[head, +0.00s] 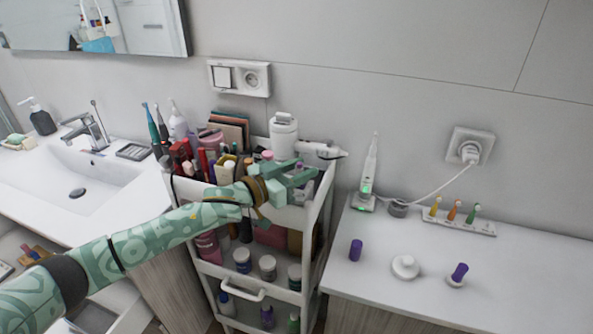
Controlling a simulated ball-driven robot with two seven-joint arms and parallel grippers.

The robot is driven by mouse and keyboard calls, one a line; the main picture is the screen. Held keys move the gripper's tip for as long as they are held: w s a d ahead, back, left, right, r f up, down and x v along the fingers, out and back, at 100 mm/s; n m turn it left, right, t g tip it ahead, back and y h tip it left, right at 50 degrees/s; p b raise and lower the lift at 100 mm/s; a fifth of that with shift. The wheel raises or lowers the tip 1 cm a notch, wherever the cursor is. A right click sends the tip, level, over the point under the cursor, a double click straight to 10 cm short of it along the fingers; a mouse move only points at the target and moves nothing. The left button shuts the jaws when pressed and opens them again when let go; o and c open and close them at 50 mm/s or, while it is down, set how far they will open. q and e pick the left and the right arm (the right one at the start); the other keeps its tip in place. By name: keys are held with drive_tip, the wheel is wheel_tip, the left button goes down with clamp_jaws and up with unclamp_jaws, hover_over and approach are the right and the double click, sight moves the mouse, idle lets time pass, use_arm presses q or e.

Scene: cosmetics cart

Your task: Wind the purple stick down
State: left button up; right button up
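A purple stick (460,272) stands up from a small white base on the white counter at the right, leaning slightly right. A separate purple cylinder (355,250), perhaps its cap, stands on the same counter to the left. A round white piece with a knob (405,266) lies between them. My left gripper (309,172) is over the top tray of the cart, well left of the purple stick. Its two fingers are apart with nothing visible between them. My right gripper is not in view.
The white cart (325,215) is crowded with cosmetics. A lit electric toothbrush (369,170) on its charger, a plugged white cord and a holder (458,220) with small coloured brush heads stand at the counter's back. The counter's right front is clear. A sink (75,185) is at left.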

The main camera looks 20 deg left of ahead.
use_arm(q)
drive_tip(key=p+v, duration=0.2)
drive_tip(key=v, duration=1.4)
drive_tip(key=shift+s, duration=0.15)
drive_tip(key=shift+a, duration=0.1)
